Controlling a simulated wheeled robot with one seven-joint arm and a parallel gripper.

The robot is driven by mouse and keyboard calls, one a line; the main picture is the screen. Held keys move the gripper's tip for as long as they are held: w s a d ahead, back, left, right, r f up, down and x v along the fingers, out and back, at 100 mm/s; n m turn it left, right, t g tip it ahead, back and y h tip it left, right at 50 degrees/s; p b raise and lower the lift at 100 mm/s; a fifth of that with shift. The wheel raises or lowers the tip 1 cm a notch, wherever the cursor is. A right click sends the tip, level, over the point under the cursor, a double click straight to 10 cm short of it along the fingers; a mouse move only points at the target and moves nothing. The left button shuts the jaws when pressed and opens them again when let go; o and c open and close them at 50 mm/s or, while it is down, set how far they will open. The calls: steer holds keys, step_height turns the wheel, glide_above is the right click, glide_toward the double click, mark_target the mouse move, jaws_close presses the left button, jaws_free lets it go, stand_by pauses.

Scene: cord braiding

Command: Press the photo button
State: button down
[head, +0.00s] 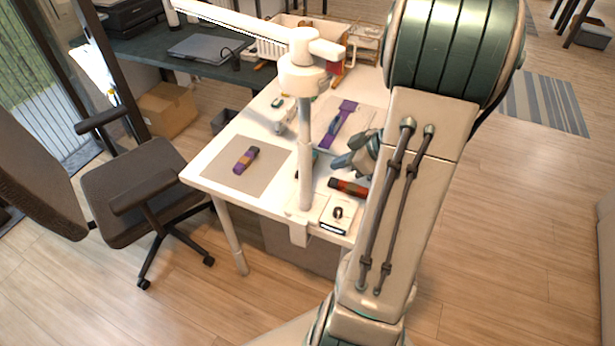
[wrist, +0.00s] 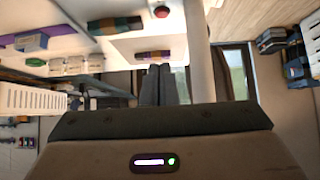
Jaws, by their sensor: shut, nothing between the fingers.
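A small white box with a round button (head: 338,212) stands at the table's front edge, right of the lamp post. The button looks dark in the head view. My gripper (head: 340,162) is above the table behind the box, partly hidden by my arm. In the wrist view my gripper (wrist: 160,68) has its two dark fingers together, with nothing between them. It is apart from the button.
A white lamp post (head: 305,150) rises close left of my gripper. A red and dark cord bundle (head: 348,188) lies behind the button box. A purple and orange bundle (head: 246,160) lies on a grey mat (head: 222,172).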

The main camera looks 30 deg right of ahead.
steer(key=shift+a, duration=0.25)
steer(key=b+x, duration=0.2)
steer(key=x, duration=0.7)
steer(key=shift+a+f, duration=0.1)
steer(key=shift+f, duration=0.1)
steer(key=f, duration=0.1)
steer(key=f+b, duration=0.1)
steer(key=f, duration=0.1)
steer(key=shift+w+a+f, duration=0.15)
steer(key=shift+w+f, duration=0.05)
steer(key=shift+f, duration=0.5)
